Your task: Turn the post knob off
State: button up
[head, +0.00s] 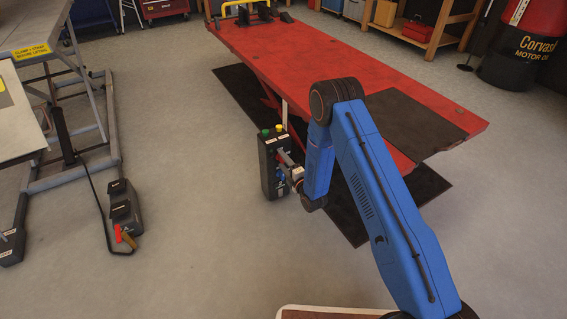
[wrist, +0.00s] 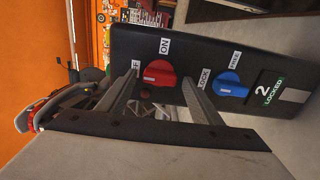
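The post (head: 272,172) is a dark upright box beside the red lift, with a green and a yellow button on top. In the wrist view its panel (wrist: 200,52) carries a red knob (wrist: 160,72) under an ON label, with another label, partly hidden, at its left. I cannot tell surely which label the red knob points at. A blue knob (wrist: 230,84) sits to its right, with LOCK and FREE labels. My gripper (wrist: 157,88) is open, its fingers reaching toward the panel on either side of the red knob. I cannot tell whether they touch it. In the head view my gripper (head: 289,165) is at the post's face.
A display (wrist: 268,90) on the panel reads 2 LOCKED. The red lift table (head: 330,65) stands behind the post, over a dark mat. A grey lift frame (head: 110,150) and a black pedal unit (head: 124,208) are at the left. The floor between them is clear.

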jog(key=shift+d, duration=0.1)
jog(key=v, duration=1.7)
jog(key=shift+s+d, duration=0.1)
